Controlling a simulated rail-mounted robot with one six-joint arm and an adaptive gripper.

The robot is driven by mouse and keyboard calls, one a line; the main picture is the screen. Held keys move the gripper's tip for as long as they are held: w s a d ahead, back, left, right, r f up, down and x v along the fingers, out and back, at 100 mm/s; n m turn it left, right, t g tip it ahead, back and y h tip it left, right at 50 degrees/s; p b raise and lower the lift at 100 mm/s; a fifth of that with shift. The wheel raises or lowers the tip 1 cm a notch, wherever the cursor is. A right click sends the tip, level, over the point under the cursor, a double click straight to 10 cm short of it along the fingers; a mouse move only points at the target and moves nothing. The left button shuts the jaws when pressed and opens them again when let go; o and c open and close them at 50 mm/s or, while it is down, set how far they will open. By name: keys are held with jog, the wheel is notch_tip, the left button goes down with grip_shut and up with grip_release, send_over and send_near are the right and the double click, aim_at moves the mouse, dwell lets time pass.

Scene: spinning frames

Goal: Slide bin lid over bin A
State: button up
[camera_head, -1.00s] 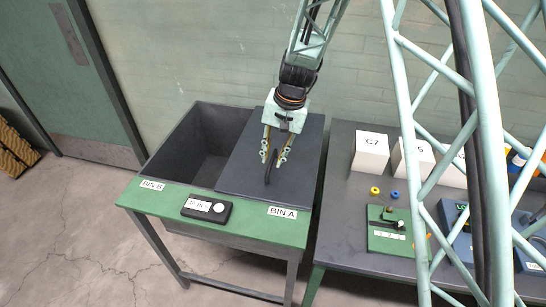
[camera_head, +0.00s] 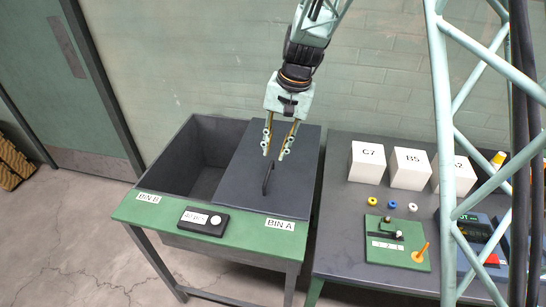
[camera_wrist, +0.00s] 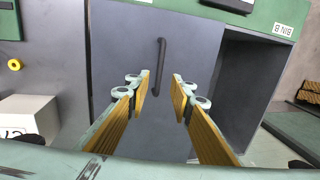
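The dark grey bin lid (camera_head: 236,180) lies flat over the right half of the double bin, behind the BIN A label (camera_head: 280,225). It covers bin A, whose inside is hidden. Its black bar handle (camera_head: 267,180) stands up near the lid's middle. My gripper (camera_head: 275,155) is open and empty, with its fingertips above and behind the handle in the head view. In the wrist view, the fingers (camera_wrist: 160,88) are apart, with the handle (camera_wrist: 159,68) beyond their tips; I see no contact. Bin B (camera_head: 200,165) is open and looks empty.
A button box (camera_head: 204,221) sits on the bin's green front ledge (camera_head: 160,215). To the right, a grey table (camera_head: 340,235) holds white boxes (camera_head: 367,162), small coloured rings (camera_head: 372,201) and a green fixture (camera_head: 398,243). A brick wall stands behind.

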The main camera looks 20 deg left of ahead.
jog(key=shift+d+r, duration=0.25)
jog(key=shift+r, duration=1.05)
jog(key=shift+d+r, duration=0.1)
jog(key=s+d+r+t, duration=0.1)
jog(key=s+d+r, duration=0.6)
jog(key=d+r, duration=0.35)
jog(key=s+d+r+t, duration=0.1)
jog(key=s+d+r, duration=0.6)
jog(key=d+r, duration=0.4)
jog(key=s+d+r+t+h, duration=0.1)
jog(key=s+d, duration=0.7)
jog(key=s, duration=0.4)
jog(key=s+d+t+h, duration=0.1)
jog(key=s+d, duration=0.7)
jog(key=s, duration=0.5)
jog(key=shift+s+d+r+m, duration=0.2)
jog(key=shift+d+r+m, duration=0.1)
jog(key=shift+r, duration=0.1)
